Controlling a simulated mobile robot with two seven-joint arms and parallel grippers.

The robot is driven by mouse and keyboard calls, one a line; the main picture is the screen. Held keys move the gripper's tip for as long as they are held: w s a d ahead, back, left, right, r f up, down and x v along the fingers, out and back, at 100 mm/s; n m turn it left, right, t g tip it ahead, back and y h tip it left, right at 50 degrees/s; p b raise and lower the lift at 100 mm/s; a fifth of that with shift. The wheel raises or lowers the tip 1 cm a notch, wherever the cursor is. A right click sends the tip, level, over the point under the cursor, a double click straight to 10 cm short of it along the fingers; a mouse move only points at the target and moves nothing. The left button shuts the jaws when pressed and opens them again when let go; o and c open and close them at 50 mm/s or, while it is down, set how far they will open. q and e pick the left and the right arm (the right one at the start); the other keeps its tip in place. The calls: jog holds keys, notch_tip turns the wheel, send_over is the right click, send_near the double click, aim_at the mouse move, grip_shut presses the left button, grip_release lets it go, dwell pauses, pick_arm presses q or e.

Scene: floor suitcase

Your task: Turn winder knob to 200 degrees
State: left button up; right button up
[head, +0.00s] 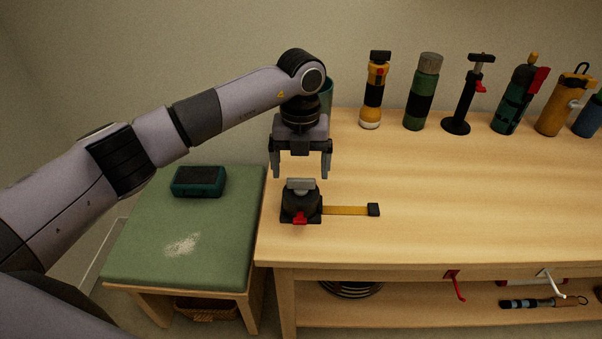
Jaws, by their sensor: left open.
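The winder is a small black device (301,210) near the left end of the wooden table, with a red tab at its front. A yellow strip (345,211) runs from it to the right and ends in a black block. The grey bar-shaped winder knob (300,186) sits on top of it. My left gripper (300,174) points down just above the knob, open, with one finger to each side and nothing between them. I cannot tell the knob's exact angle. My right gripper is not in view.
The wooden table (460,190) is clear to the right. Several bottles and tools, including a green flask (422,92) and a black stand (460,95), line its back. A green padded stool (180,235) with a dark teal box (198,181) stands at left.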

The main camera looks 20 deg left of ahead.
aim_at(301, 184)
pick_arm(q)
jog(key=shift+f, duration=1.4)
jog(key=shift+d, duration=0.1)
jog(key=c, duration=1.1)
jog(key=shift+o, duration=0.2)
